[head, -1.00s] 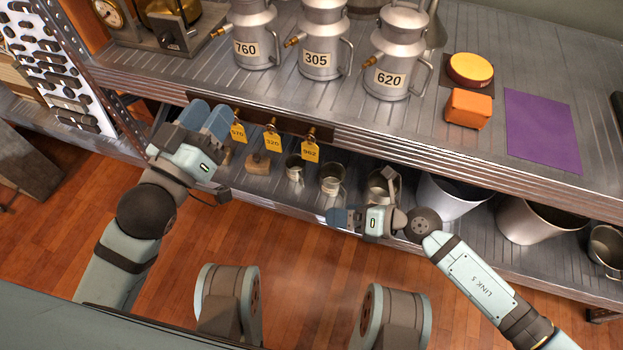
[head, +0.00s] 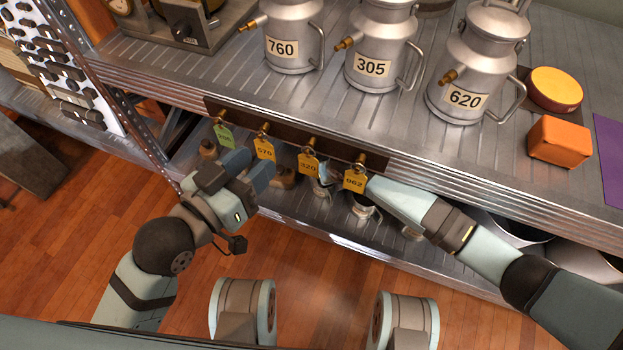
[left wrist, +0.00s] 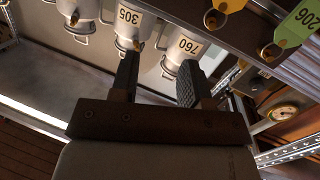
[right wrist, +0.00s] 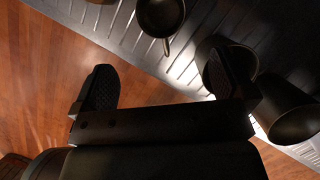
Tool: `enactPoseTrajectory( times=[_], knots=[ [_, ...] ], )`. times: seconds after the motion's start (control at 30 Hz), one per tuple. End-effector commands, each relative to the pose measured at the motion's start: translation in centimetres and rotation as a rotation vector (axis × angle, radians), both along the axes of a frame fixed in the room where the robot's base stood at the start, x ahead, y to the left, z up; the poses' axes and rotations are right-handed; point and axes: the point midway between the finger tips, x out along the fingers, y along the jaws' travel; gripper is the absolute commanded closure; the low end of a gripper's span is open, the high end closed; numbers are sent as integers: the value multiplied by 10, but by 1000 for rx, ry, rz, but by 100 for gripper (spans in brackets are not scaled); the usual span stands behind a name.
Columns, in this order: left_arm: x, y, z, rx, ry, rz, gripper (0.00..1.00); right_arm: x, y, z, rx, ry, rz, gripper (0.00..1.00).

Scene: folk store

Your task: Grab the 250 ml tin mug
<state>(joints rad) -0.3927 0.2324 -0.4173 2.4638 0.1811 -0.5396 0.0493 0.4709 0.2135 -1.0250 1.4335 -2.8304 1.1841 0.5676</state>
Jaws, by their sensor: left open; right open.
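Several tin mugs stand on the lower shelf. No volume mark is readable, so I cannot tell which is the 250 ml one. My right gripper (right wrist: 165,85) is open, its arm reaching under the upper shelf; tags and arm mostly hide it in the head view. In the right wrist view a dark mug (right wrist: 160,16) lies beyond the fingers, and another (right wrist: 285,110) is by the right finger. My left gripper (head: 255,172) is open and empty.
Hanging tags (head: 308,165) and the upper shelf edge (head: 460,175) overhang the mugs. Milk cans (head: 385,45) stand on the upper shelf, with an orange box (head: 560,140) to the right. The wooden floor (head: 70,260) in front is clear.

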Motion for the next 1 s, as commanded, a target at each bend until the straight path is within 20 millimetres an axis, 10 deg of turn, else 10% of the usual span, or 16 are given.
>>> enactPoseTrajectory(
  times=[1.0],
  knots=[
    [28,16,5,199,-351,12,57,44,17,-110,-10,-7,-7,0]
  ],
)
